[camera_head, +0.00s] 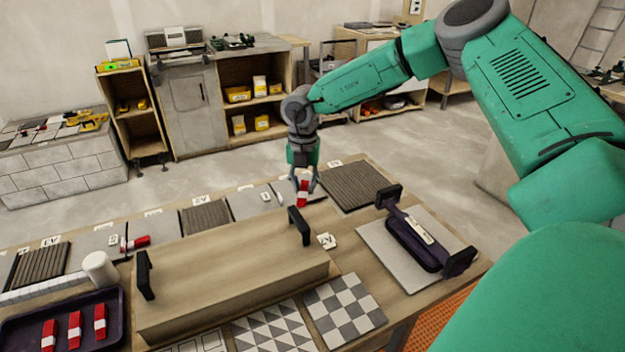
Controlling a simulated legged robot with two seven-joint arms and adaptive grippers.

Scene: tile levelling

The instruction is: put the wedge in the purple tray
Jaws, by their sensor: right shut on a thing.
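My right gripper (304,180) hangs down over the far side of the table and is shut on a red wedge (303,194) with a pale band. I cannot tell whether this wedge still touches the tile below. The dark purple tray (15,339) is at the near left corner, far from my right gripper. Three red wedges with white bands, one of them here (75,329), lie in it. Another red wedge (138,242) lies at the left back among the tiles. My left gripper is not in view.
A long wooden box (230,262) with two black handles stands between my right gripper and the tray. A white cylinder (100,268) stands beside the tray. A dark purple tool (412,243) with black ends lies on a grey tile at right. Patterned tiles (343,308) lie in front.

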